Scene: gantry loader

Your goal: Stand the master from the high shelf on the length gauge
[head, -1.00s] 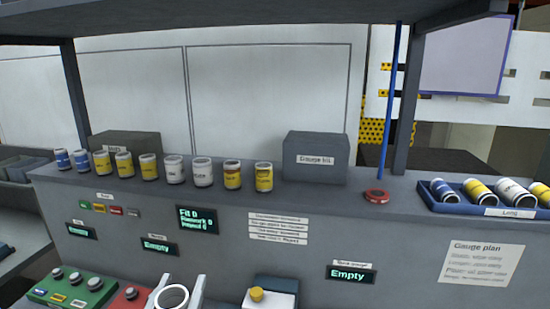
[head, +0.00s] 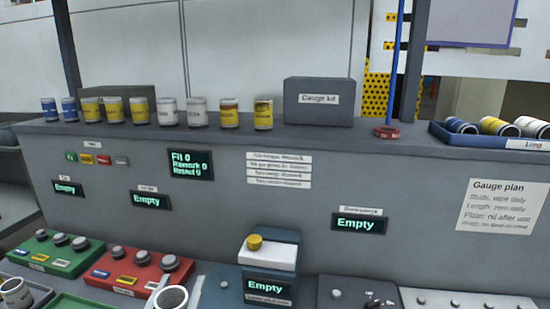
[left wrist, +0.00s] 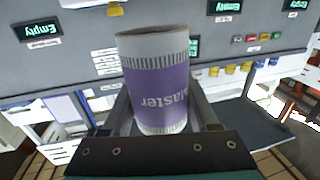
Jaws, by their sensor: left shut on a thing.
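The master (left wrist: 155,90) is a cylinder with a purple band reading "Master" and pale grey ends. It fills the middle of the left wrist view, between my left gripper's fingers. In the head view its round hollow top (head: 171,291) shows at the bottom edge. My left gripper (head: 173,300) is shut on it there, mostly cut off by the frame. To its right stands a blue gauge (head: 283,250) with a white top, a yellow knob and an "Empty" display. Its lower label is too small to read, so I cannot tell whether it is the length gauge. My right gripper is not in view.
Several cans and a gauge kit box (head: 318,101) stand on the back ledge. A green block (head: 55,252) and a red block (head: 130,268) with grey knobs lie left of my gripper. A blue tray (head: 490,138) of cans is at right.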

